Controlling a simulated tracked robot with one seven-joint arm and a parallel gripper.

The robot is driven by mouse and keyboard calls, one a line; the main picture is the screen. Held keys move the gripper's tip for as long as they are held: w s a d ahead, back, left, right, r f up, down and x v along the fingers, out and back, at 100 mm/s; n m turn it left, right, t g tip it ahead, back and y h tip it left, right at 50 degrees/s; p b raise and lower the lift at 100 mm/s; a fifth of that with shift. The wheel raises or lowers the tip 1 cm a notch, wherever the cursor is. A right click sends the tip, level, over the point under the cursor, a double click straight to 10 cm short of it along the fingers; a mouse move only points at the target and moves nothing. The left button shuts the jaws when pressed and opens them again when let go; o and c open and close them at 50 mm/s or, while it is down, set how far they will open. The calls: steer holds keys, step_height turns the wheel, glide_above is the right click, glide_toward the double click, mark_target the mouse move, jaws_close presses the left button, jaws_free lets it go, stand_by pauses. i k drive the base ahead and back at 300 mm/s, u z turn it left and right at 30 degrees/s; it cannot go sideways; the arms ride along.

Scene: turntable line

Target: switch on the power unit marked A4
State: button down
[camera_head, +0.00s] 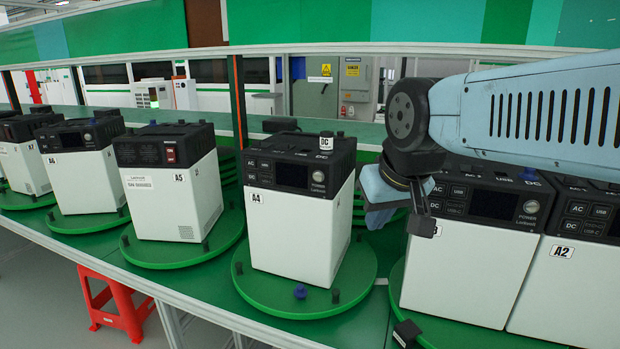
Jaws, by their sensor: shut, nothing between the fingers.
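The power unit marked A4 (299,235) stands upright on a round green turntable (262,292) in the middle of the view. It has a white body and a black top. Its sloped black panel has AC and DC buttons, a dark screen (291,175) and a round silver power button (318,176) at the right. My gripper (421,224) is shut and empty, to the right of A4, in front of the unit beside it. It is apart from A4's panel.
Unit A2 (575,285) and its partly hidden neighbour (465,275) stand at the right. Unit A5 (172,195) and several others stand at the left. Small pegs (300,291) rise from A4's turntable. A red stool (117,305) stands on the floor at lower left.

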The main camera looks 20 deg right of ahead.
mark_target(318, 176)
steer(key=z, duration=1.1)
steer(key=k, duration=1.85)
steer(key=u, duration=1.1)
steer(key=i, duration=1)
steer(key=z, duration=0.05)
